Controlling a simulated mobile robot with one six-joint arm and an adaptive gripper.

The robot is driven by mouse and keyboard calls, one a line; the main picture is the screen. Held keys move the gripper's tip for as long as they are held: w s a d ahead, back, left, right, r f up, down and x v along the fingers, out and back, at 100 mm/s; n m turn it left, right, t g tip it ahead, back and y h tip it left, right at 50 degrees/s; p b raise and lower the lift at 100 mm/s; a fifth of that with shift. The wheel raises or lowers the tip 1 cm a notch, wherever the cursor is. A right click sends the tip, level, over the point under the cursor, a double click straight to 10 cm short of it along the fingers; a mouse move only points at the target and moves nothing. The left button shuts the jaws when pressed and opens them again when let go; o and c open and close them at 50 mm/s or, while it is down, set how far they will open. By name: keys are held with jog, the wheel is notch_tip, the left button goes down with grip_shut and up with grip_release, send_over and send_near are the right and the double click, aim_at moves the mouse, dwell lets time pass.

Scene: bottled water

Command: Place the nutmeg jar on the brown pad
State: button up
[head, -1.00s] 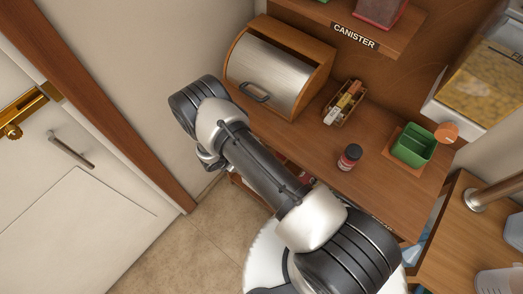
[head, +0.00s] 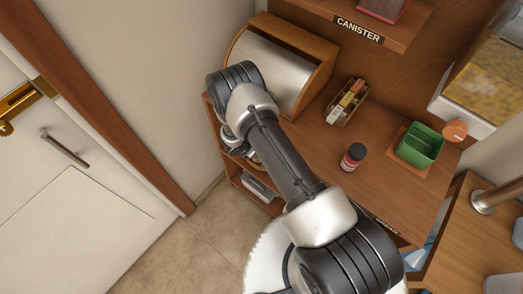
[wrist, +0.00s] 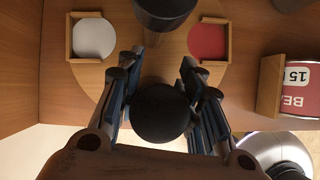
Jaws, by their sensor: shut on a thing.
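In the wrist view my gripper (wrist: 160,68) is shut on a round dark-topped jar (wrist: 163,113), seen from above between the fingers. Its label is hidden, so I cannot read whether it says nutmeg. Below it is a round wooden board (wrist: 208,72). In the head view my gripper is mostly hidden behind my arm, at the left end of the wooden cabinet. An orange-brown square pad (head: 398,138) lies under a green open container (head: 421,146); I cannot tell if it is the task's brown pad.
A white disc (wrist: 94,38) and a red disc (wrist: 207,42) sit in wooden holders, with a dark cylinder (wrist: 165,10) between them. A labelled can (wrist: 298,88) is at right. A red-labelled jar (head: 353,157), small box rack (head: 347,102) and bread box (head: 270,68) stand on the counter.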

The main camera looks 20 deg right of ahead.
jog(key=shift+f, duration=0.15)
jog(key=o, duration=1.1)
jog(key=shift+r, duration=0.2)
jog(key=p+v, duration=0.2)
jog(key=v, duration=0.4)
jog(key=shift+a+r+p, duration=0.15)
jog(key=shift+r+p, duration=0.15)
jog(key=shift+p, duration=0.05)
jog(key=shift+s+a+r, duration=0.2)
jog(key=shift+r, duration=0.1)
